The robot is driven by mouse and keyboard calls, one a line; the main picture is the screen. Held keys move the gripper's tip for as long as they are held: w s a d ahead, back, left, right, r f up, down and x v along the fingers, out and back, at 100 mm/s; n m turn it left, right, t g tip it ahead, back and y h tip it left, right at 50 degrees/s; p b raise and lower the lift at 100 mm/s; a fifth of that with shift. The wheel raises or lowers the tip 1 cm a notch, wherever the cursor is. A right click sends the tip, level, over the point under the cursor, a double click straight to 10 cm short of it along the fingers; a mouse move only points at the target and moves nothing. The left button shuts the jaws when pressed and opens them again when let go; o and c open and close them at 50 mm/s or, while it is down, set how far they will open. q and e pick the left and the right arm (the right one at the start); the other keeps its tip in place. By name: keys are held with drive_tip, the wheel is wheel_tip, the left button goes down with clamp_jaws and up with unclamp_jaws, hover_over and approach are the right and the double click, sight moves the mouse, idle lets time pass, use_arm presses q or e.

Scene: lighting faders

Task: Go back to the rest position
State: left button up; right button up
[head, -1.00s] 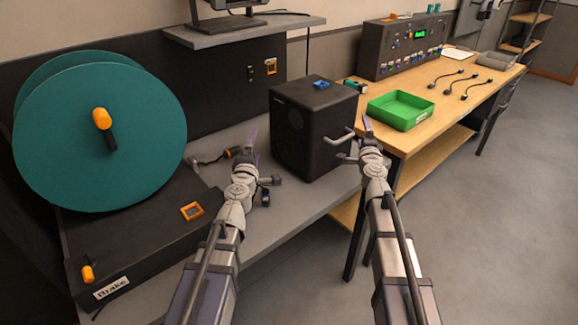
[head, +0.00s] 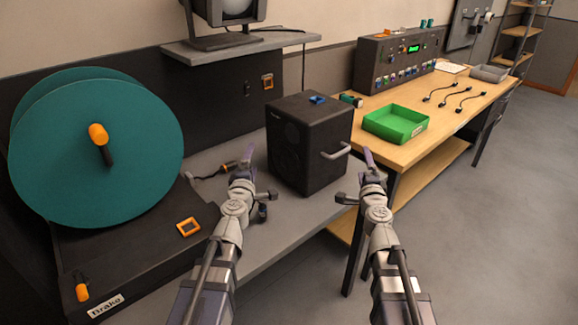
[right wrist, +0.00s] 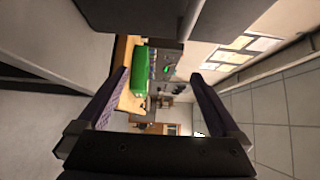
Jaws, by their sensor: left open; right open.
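My left gripper (head: 257,177) is open and empty, above the grey bench, to the left of the black speaker-like box (head: 308,140). My right gripper (head: 356,180) is open and empty, in front of the bench edge and right of the box.
A large teal reel (head: 95,150) stands on a black base marked "Brake" at left. The wooden table (head: 440,115) carries a green tray (head: 396,123), a fader console (head: 397,62), cables and a grey tray (head: 488,74). Open floor (head: 500,230) lies at right.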

use_arm(q)
drive_tip(key=shift+w, duration=0.65)
use_arm(e)
drive_tip(key=w, duration=1.2)
drive_tip(key=s, duration=1.2)
use_arm(q)
drive_tip(key=w+d, duration=0.1)
drive_tip(key=w, duration=0.9)
drive_tip(key=shift+w+d, duration=0.35)
drive_tip(key=shift+w, duration=0.05)
use_arm(e)
drive_tip(key=w+a, duration=0.1)
drive_tip(key=w, duration=1.1)
drive_tip(key=shift+a, duration=0.35)
